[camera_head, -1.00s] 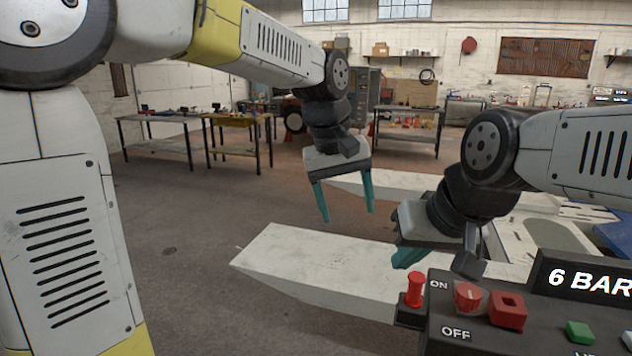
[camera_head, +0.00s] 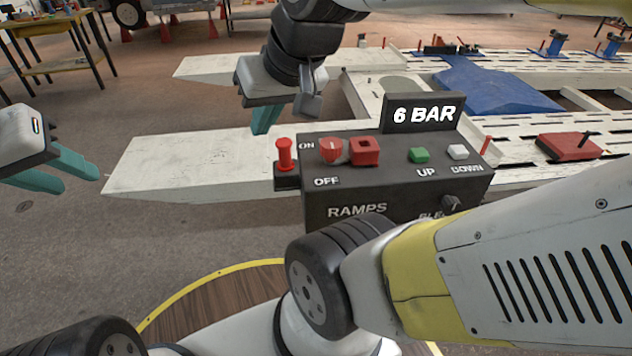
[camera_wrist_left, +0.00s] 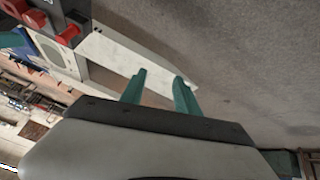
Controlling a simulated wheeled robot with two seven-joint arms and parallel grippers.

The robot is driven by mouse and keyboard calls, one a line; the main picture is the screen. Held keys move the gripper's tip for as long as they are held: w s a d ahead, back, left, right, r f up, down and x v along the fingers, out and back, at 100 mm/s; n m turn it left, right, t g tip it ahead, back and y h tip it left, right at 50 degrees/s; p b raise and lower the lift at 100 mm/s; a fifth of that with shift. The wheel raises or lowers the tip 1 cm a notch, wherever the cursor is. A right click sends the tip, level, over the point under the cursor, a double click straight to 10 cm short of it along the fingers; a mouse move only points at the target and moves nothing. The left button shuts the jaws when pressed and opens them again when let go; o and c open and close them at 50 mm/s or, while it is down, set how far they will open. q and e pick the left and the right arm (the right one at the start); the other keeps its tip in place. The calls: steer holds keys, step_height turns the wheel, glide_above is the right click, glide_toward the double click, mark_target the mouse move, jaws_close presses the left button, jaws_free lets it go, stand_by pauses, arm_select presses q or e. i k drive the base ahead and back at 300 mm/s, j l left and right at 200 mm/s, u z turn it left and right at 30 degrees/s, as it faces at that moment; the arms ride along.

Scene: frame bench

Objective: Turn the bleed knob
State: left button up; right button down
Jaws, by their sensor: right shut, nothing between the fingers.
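The bleed knob (camera_head: 451,203) is a small dark knob on the front face of the dark control box (camera_head: 330,190), at its lower right. The label beside it is partly hidden by my right arm. My right gripper (camera_head: 262,128) is shut and empty, just beyond the box's left end and well left of the knob. My left gripper (camera_head: 80,181) is open and empty at the far left, far from the knob. Its two teal fingers stand apart in the left wrist view (camera_wrist_left: 161,76).
The box top carries a red plunger (camera_head: 285,155), a red rotary switch (camera_head: 332,150), a red square block (camera_head: 366,151), a green UP button (camera_head: 419,155), a white DOWN button (camera_head: 458,152) and a 6 BAR display (camera_head: 423,113). White ramps (camera_head: 190,160) lie behind.

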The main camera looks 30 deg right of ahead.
mark_target(449, 205)
steer(key=z, duration=1.65)
